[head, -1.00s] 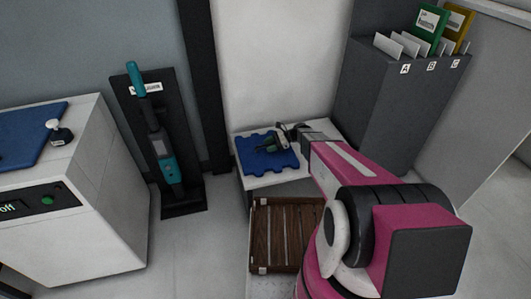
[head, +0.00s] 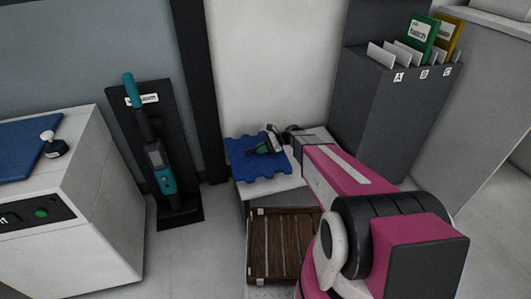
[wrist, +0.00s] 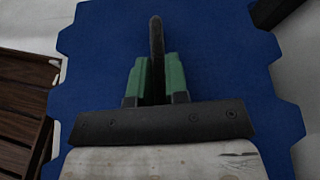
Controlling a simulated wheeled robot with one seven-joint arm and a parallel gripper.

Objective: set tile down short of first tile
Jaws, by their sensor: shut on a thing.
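A blue tile (head: 245,163) with toothed edges is over the small white table in the head view. It fills much of the wrist view (wrist: 215,75). My gripper (head: 264,146) is above it, its green fingers (wrist: 155,80) shut on a dark upright piece that appears to be the tile's grip. The tile's left edge reaches past the table's left side; whether its underside touches the tabletop cannot be told. Another flat blue piece (head: 20,150) lies on a white cabinet at the far left; I cannot tell whether it is a tile.
The white table (head: 272,188) has a brown slatted crate (head: 262,245) in front. A grey file holder (head: 375,115) stands to the right and a teal tool (head: 158,165) on a black stand to the left. A white-knobbed item (head: 54,146) stands on the left cabinet (head: 85,190).

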